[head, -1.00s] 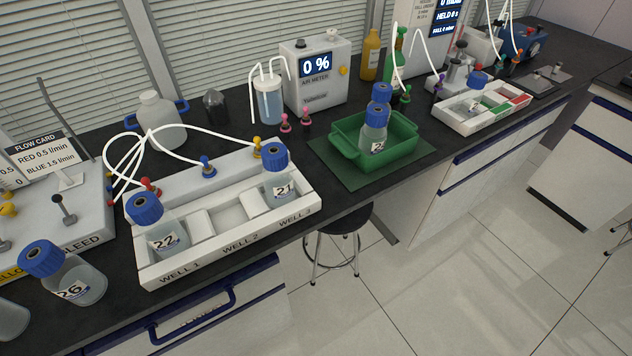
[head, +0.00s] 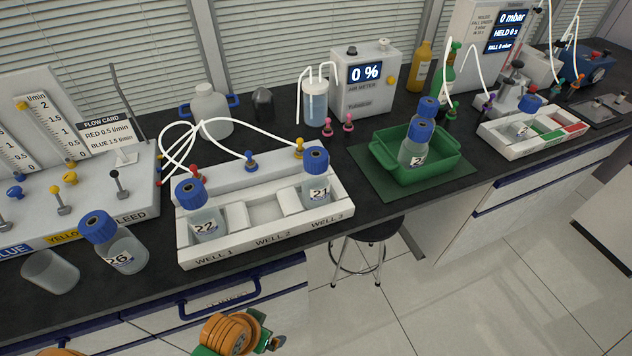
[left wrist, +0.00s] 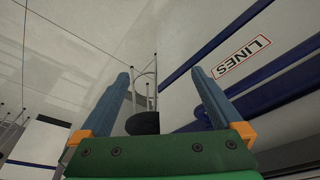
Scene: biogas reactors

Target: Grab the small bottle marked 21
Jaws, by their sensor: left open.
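The small bottle marked 21 (head: 317,190) has a blue cap and a white label and stands upright in well 3 of the white rack (head: 262,240). My left arm shows at the bottom of the head view, low in front of the bench, but its fingertips are not clear there. In the left wrist view my left gripper (left wrist: 166,92) is open and empty, its two blue fingers apart, facing the floor and the drawer fronts. Bottle 21 is not in the left wrist view. No right gripper can be made out.
Bottle 22 (head: 204,222) stands in well 1, and well 2 is empty. Bottle 26 (head: 122,250) and an empty beaker (head: 50,273) are at left. A green tray (head: 449,169) with blue-capped bottles is at right. White tubes loop behind the rack. A stool (head: 375,230) stands below.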

